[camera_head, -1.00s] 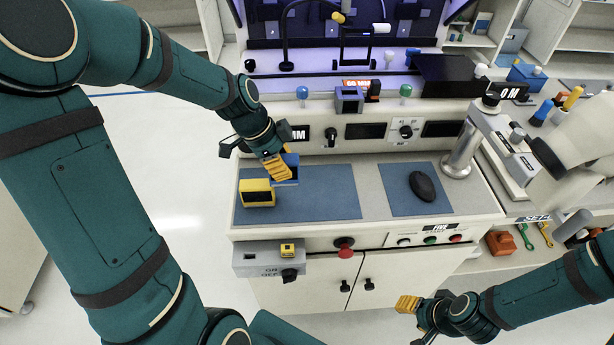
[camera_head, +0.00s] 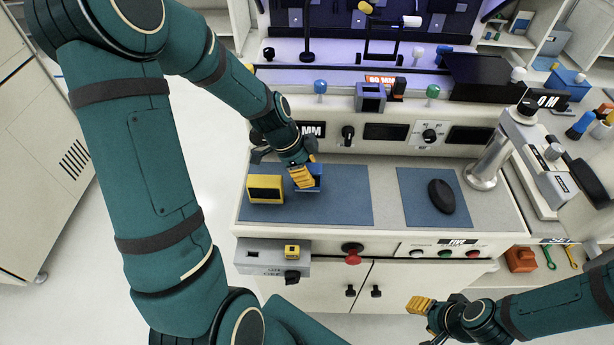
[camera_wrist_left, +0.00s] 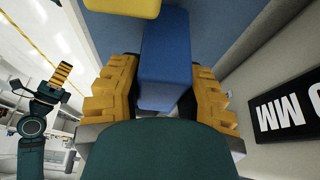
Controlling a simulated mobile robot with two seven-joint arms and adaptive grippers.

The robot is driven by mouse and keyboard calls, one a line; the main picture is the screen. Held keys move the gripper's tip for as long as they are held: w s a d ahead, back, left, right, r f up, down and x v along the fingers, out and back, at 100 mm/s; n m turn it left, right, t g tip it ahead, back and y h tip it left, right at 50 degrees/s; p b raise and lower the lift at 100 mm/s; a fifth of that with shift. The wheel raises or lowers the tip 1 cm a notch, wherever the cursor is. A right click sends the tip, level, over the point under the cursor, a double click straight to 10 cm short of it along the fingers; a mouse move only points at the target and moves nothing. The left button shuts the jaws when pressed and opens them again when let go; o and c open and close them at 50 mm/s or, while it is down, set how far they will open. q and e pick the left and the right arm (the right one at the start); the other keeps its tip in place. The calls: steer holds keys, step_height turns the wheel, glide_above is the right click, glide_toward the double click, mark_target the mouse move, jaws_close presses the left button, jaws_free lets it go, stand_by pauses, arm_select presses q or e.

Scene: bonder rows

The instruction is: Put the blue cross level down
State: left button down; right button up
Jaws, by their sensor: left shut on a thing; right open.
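The blue cross level (camera_head: 316,184) is at the left blue mat (camera_head: 345,200), just right of a yellow block-shaped device (camera_head: 265,189). My left gripper (camera_head: 303,178) is shut on it. In the left wrist view the blue cross level (camera_wrist_left: 164,60) sits between the yellow fingers of my left gripper (camera_wrist_left: 160,95). The fingers hide part of it in the head view. I cannot tell whether its underside touches the mat. My right gripper (camera_head: 420,305) is open and empty, low in front of the bench. The yellow device also shows at the top of the left wrist view (camera_wrist_left: 122,5).
A second blue mat (camera_head: 425,185) holds a black mouse (camera_head: 441,196). A metal post (camera_head: 485,170) stands to its right. The control panel with knobs (camera_head: 385,133) rises behind the mats. A red knob (camera_head: 352,253) juts from the front. Bare mat lies right of the level.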

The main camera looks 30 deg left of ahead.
arm_select(q)
steer(key=shift+f, duration=0.9)
steer(key=shift+r, duration=0.1)
steer(key=c, duration=0.7)
jaws_free()
steer(key=shift+a+r, duration=0.1)
steer(key=shift+r, duration=0.2)
steer(key=p+v, duration=0.1)
steer(key=v, duration=1)
steer(key=shift+r+p, duration=0.2)
steer(key=shift+p, duration=0.2)
